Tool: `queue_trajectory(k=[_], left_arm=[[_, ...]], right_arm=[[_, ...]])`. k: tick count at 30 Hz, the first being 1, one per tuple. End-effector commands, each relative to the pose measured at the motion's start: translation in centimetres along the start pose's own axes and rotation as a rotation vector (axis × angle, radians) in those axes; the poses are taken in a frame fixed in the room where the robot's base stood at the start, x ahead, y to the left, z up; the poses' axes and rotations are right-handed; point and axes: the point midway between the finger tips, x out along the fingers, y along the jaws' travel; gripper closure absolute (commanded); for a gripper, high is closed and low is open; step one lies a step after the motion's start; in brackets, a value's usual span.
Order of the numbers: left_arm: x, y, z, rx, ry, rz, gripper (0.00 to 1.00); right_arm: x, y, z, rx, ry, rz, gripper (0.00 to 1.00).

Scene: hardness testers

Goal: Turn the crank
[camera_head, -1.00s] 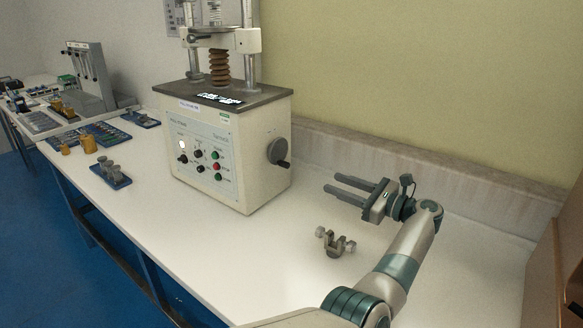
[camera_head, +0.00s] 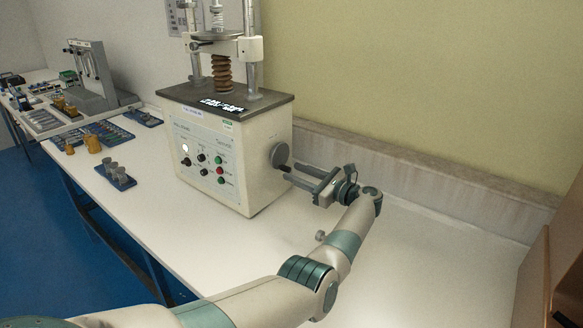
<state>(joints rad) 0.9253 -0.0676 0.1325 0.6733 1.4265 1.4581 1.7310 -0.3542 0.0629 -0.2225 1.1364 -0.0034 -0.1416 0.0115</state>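The crank (camera_head: 281,155) is a grey disc with a small dark handle (camera_head: 284,168) on the right side of the cream testing machine (camera_head: 232,151). The handle is low on the disc. My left gripper (camera_head: 292,172) is open, its two long dark fingers pointing left at the crank. The fingertips are right by the handle. I cannot tell whether they touch it or whether it lies between them. My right gripper is not in view.
Blue trays with small parts (camera_head: 116,174) lie left of the machine. A wall ledge (camera_head: 420,175) runs behind. The table's right part is clear.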

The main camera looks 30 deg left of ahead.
Motion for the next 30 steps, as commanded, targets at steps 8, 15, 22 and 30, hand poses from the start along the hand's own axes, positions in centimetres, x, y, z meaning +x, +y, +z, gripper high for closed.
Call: queue_trajectory(k=[8,15,22,30], left_arm=[[2.4,0.0,0.0,0.000,0.000,-0.001,0.65],[2.5,0.0,0.0,-0.001,0.001,-0.001,0.65],[2.5,0.0,0.0,0.000,0.001,-0.001,0.96],[2.5,0.0,-0.1,0.002,0.001,-0.001,1.00]], right_arm=[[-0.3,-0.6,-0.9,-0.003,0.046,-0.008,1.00],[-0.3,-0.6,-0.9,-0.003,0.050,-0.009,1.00],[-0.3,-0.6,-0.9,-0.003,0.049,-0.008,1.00],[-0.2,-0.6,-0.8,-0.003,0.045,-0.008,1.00]])
